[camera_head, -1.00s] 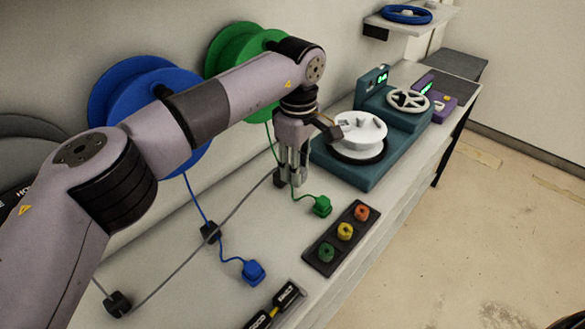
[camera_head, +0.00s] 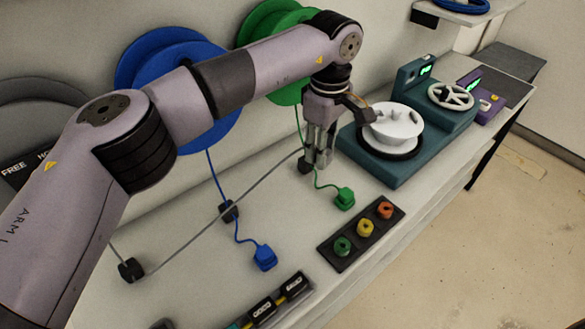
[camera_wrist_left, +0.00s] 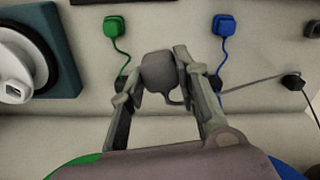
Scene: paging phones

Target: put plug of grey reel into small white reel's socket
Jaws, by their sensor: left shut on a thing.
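The grey plug (camera_wrist_left: 158,72) is held between the fingers of my left gripper (camera_wrist_left: 162,80) in the left wrist view; its grey cable runs off to the right. In the head view my left gripper (camera_head: 318,160) points down above the bench, left of the small white reel (camera_head: 402,124), apart from it. The fingers largely hide the plug there. The white reel sits on a teal machine; in the left wrist view its raised white block (camera_wrist_left: 14,90) shows a dark opening at the left edge. The grey reel (camera_head: 40,95) is at the left, partly behind my arm.
A green plug (camera_head: 345,198) and a blue plug (camera_head: 264,257) lie on the bench (camera_head: 200,270). A dark panel (camera_head: 338,258) with coloured knobs is in front. Blue (camera_head: 150,70) and green (camera_head: 255,25) reels stand at the wall.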

